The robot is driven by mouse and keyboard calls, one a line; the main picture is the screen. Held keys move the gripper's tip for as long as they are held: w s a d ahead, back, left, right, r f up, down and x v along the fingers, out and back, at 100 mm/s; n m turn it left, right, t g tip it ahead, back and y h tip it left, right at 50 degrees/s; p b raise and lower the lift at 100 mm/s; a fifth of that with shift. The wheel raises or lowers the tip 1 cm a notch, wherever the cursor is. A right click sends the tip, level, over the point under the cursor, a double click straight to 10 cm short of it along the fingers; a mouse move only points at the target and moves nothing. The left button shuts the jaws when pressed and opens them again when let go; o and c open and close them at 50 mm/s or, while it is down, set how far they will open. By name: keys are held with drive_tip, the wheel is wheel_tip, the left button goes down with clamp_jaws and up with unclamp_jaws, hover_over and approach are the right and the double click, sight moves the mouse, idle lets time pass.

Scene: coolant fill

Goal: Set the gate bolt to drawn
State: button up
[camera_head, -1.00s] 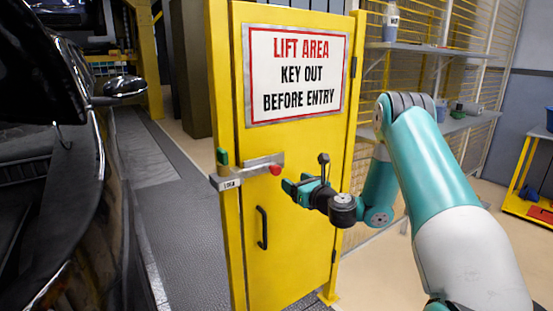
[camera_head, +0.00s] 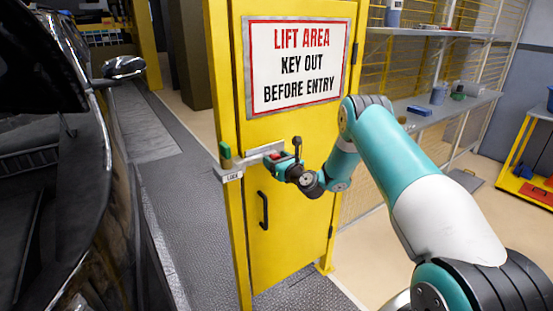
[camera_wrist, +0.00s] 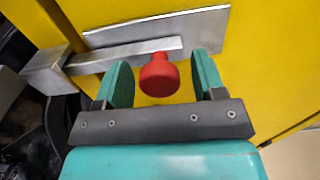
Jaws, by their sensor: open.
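The gate bolt is a grey metal bar (camera_wrist: 125,54) on a backing plate (camera_wrist: 205,28) on the yellow gate (camera_head: 285,215). Its left end reaches into a metal keeper (camera_wrist: 45,72) on the gate post. A red knob (camera_wrist: 158,74) stands out at the bolt's right end. My gripper (camera_wrist: 160,82) is open, with one teal finger on each side of the red knob, and gaps show between fingers and knob. In the head view my gripper (camera_head: 272,160) is at the bolt and mostly hides the knob.
A black handle (camera_head: 263,210) is below the bolt. A dark car (camera_head: 60,200) stands at left. Shelves (camera_head: 440,110) and a yellow cart (camera_head: 535,165) are at right.

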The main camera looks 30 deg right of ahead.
drive_tip(key=shift+c, duration=0.2)
clamp_jaws()
drive_tip(key=d+b, duration=0.2)
drive_tip(key=d, duration=0.3)
drive_tip(key=shift+d, duration=0.25)
drive_tip(key=shift+o, duration=0.2)
unclamp_jaws()
